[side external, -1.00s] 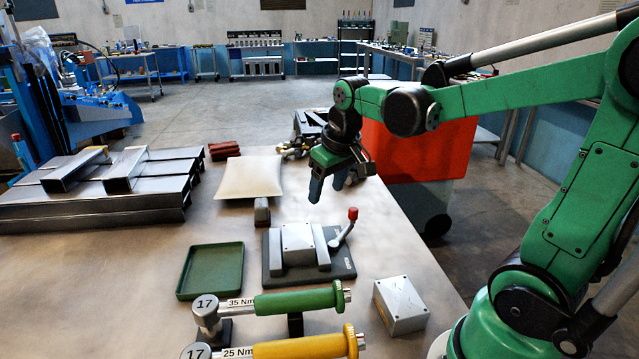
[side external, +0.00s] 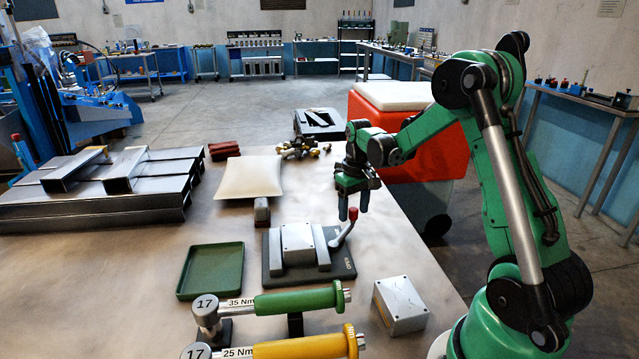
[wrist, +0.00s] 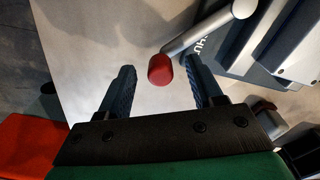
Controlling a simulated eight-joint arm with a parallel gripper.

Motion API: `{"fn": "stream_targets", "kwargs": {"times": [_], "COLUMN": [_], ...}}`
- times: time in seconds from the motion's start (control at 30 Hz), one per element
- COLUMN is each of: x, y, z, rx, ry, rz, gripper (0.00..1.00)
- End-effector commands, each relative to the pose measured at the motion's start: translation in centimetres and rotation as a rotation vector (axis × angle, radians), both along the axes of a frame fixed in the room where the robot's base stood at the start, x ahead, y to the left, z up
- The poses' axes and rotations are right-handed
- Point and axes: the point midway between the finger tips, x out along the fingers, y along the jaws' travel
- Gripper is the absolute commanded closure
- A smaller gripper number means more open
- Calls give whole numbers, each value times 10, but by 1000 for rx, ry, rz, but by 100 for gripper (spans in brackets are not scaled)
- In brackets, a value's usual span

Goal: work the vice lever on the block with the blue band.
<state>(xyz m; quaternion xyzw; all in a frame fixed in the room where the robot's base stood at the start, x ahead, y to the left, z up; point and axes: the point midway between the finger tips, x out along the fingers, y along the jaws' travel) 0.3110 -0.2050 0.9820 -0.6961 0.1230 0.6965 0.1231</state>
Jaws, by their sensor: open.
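The vice (side external: 322,248) has grey jaws on a dark base plate, with a plain grey block (side external: 297,238) between them. No blue band shows on this block. The vice lever (side external: 343,235) stands tilted up at the vice's right side, with a red knob (side external: 352,213) at its end. My gripper (side external: 354,212) points down at the knob, with its blue fingers apart. In the wrist view the red knob (wrist: 160,70) appears between the two open fingertips (wrist: 158,67). Contact with the knob cannot be told. The vice is partly visible at upper right there.
A second grey block (side external: 401,304) lies at the front right. A green tray (side external: 183,292) and green- and yellow-handled torque wrenches (side external: 298,300) are near the vice. A pale pad (side external: 249,178) and brass fittings (side external: 297,147) lie behind. An orange bin (side external: 428,160) stands beyond the table's right edge.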

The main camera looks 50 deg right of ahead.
Motion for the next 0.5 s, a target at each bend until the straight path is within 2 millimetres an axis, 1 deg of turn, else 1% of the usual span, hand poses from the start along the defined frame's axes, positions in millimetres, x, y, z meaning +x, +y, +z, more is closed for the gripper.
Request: {"fn": "stream_targets", "kwargs": {"times": [0.23,0.27,0.3,0.37,0.4,0.47,0.5], "x": [0,0,0,0,0,0,0], "y": [0,0,0,0,0,0,0], "z": [-2,-2,-2,-2,-2,-2,-2], "rx": [0,0,0,0,0,0,0], "ry": [-1,-1,-1,-1,-1,-1,-1], "rz": [0,0,0,0,0,0,0], "gripper": [41,43,55,72,83,100,100]}}
